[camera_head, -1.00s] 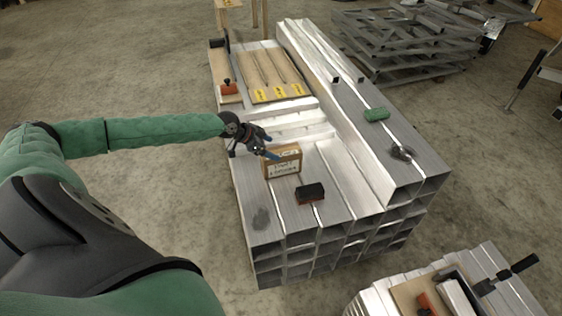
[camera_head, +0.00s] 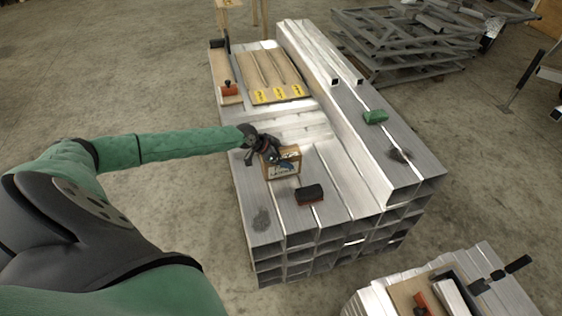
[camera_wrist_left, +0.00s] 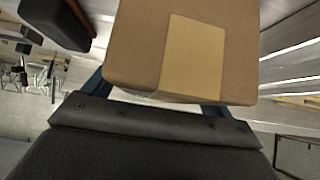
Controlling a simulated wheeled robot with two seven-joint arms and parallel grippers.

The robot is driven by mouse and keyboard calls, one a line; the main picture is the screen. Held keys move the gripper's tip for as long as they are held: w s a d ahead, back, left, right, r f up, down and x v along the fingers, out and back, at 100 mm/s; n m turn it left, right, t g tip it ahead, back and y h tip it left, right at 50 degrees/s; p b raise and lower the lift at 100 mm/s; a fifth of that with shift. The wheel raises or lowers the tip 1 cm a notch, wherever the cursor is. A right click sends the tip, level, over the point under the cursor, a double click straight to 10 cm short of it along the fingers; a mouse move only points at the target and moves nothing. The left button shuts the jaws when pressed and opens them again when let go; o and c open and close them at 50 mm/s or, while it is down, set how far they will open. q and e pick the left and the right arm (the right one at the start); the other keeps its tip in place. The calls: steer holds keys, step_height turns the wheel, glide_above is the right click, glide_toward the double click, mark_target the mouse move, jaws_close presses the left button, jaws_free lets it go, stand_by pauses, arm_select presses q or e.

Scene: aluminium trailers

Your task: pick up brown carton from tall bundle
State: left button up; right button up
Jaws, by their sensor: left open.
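The brown carton (camera_head: 283,166) stands on the lower top level of the tall bundle (camera_head: 341,190) of aluminium tubes, with dark print on its front face. In the left wrist view the carton (camera_wrist_left: 140,50) fills the upper middle, with a lighter tape strip on it. My right gripper is not in view.
A black and red block (camera_head: 310,194) lies close in front of the carton. A raised row of tubes to the right bears a green block (camera_head: 375,117). A board with yellow labels (camera_head: 279,93) lies behind. A lower bundle with a tray (camera_head: 400,297) stands at front right.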

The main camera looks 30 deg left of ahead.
arm_select(q)
steer(key=shift+w+d+f, duration=0.1)
steer(key=shift+w+f, duration=0.05)
steer(key=c, duration=1.4)
